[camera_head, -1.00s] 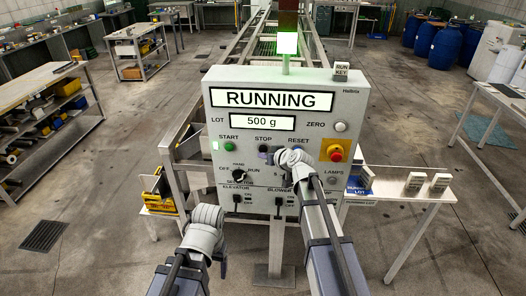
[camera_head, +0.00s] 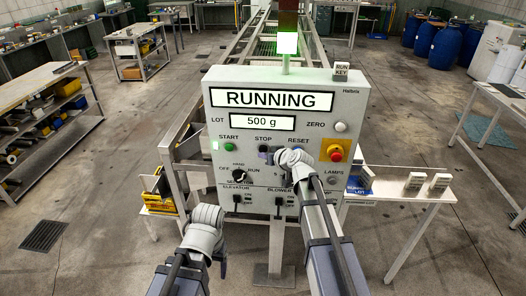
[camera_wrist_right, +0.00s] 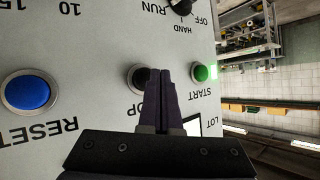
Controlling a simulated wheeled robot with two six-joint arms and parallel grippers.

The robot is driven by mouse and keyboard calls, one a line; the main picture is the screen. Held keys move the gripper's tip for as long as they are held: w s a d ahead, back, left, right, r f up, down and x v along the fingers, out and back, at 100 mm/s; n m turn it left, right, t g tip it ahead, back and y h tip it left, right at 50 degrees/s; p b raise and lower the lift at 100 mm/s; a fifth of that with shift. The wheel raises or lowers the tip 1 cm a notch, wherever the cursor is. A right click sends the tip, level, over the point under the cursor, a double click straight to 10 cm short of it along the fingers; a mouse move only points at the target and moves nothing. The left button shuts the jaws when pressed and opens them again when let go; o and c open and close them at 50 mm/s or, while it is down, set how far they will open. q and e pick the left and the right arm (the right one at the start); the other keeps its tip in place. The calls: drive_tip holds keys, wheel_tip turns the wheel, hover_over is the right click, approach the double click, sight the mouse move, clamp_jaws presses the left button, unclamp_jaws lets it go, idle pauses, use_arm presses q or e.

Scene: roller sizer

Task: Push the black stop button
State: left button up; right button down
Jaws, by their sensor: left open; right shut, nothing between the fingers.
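The black stop button (camera_wrist_right: 136,77) sits under the STOP label on the grey control panel (camera_head: 222,118). In the right wrist view, the shut, empty fingers of my right gripper (camera_wrist_right: 162,73) cover part of the button and part of its label. I cannot tell whether they touch it. In the head view my right gripper (camera_head: 269,156) is at the panel just below the STOP label, and the button is hard to make out there. My left gripper (camera_head: 222,264) is low, in front of and left of the panel, and is empty.
The green start button (camera_wrist_right: 201,73) and blue reset button (camera_wrist_right: 28,92) flank the stop button. A red emergency knob (camera_head: 335,153) is at the panel's right. The display (camera_head: 270,99) reads RUNNING, and the lamp (camera_head: 287,43) above glows green.

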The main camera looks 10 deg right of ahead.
drive_tip(key=shift+w, duration=0.15)
drive_tip(key=shift+w+d, duration=0.15)
drive_tip(key=shift+w, duration=0.15)
drive_tip(key=shift+w+d, duration=0.15)
drive_tip(key=shift+w, duration=0.35)
idle(1.0)
drive_tip(key=shift+s, duration=0.15)
drive_tip(key=shift+s+a, duration=0.3)
drive_tip(key=shift+s, duration=0.45)
drive_tip(key=shift+s, duration=0.1)
drive_tip(key=s, duration=0.2)
drive_tip(key=s+a, duration=0.1)
drive_tip(key=s, duration=0.1)
drive_tip(key=shift+s+a, duration=0.15)
drive_tip(key=shift+s, duration=0.2)
idle(0.5)
